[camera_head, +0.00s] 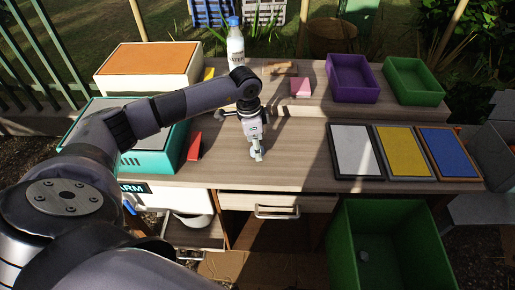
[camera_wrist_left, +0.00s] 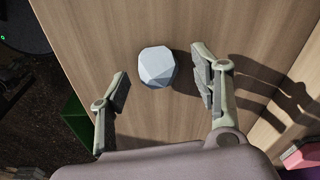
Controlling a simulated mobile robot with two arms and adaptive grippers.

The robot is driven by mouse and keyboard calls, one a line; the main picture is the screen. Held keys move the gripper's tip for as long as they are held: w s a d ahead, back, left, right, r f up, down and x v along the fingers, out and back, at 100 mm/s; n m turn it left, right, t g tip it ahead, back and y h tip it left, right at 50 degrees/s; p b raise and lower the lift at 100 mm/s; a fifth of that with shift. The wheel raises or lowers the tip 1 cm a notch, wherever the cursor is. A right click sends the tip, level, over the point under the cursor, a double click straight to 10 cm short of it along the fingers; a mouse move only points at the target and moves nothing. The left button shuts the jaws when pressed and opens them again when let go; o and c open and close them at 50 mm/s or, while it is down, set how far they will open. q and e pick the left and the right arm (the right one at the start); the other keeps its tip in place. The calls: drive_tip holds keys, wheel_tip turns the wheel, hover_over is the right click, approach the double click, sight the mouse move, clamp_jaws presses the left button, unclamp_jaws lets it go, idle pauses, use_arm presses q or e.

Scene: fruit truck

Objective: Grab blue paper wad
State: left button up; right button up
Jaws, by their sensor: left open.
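The blue paper wad (camera_wrist_left: 157,66) is a pale blue, faceted ball resting on the wooden table top in the left wrist view. My left gripper (camera_wrist_left: 163,82) is open above the table, with one finger on each side of the wad. Gaps show between the wad and both fingers, so it is not held. In the head view, my left gripper (camera_head: 256,153) points down at the middle of the table near the front edge. I cannot make out the wad clearly there. My right gripper is not in view.
White, yellow and blue panels (camera_head: 405,153) lie at the table's right. Purple (camera_head: 352,94) and green (camera_head: 414,96) trays sit behind them. A white bottle (camera_head: 236,50) stands behind my arm. A large green bin (camera_head: 343,235) is below the front edge. Clear table lies right of the gripper.

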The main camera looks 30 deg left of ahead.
use_arm(q)
drive_tip(key=shift+f, duration=0.5)
drive_tip(key=c, duration=0.8)
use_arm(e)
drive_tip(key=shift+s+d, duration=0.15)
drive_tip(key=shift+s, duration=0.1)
use_arm(q)
drive_tip(key=shift+r, duration=0.1)
drive_tip(key=shift+c, duration=0.2)
